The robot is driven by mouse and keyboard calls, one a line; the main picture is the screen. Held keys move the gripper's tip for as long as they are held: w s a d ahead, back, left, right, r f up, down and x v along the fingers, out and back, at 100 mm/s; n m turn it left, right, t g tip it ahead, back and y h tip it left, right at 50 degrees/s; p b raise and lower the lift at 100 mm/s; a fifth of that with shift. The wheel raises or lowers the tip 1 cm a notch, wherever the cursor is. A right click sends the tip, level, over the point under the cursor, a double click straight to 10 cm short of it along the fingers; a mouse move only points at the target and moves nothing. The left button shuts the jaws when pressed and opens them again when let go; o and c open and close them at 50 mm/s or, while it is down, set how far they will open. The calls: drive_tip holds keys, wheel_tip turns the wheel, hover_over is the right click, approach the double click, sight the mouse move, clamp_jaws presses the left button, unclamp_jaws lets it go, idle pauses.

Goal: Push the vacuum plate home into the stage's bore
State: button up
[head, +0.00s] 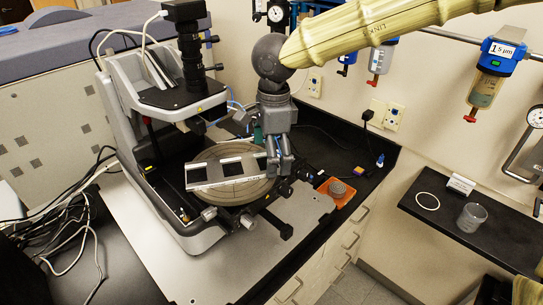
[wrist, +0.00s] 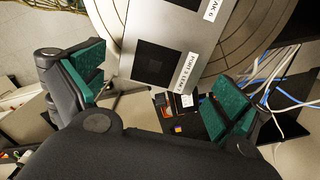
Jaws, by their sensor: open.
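The round grey stage disc (head: 232,190) sits on the profiler in the head view. A light rectangular plate with dark squares (head: 226,163) lies across it. In the wrist view this plate (wrist: 142,63) carries printed labels, and the ringed disc (wrist: 232,48) shows beside and beneath it. I cannot tell which piece is the vacuum plate, nor see a bore or how deep anything sits. My gripper (head: 277,172) points down at the right edge of the disc. In the wrist view my gripper (wrist: 155,92) is open, its green pads wide apart, with nothing held between them.
The profiler's camera head (head: 185,60) and column stand behind the stage. Stage knobs (head: 283,188) lie close to my gripper. An orange tray (head: 350,199) sits right of the stage. A side shelf holds a white ring (head: 428,201) and a clear cup (head: 472,217). Cables lie at left.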

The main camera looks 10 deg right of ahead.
drive_tip(key=shift+r, duration=3.15)
drive_tip(key=shift+r, duration=0.1)
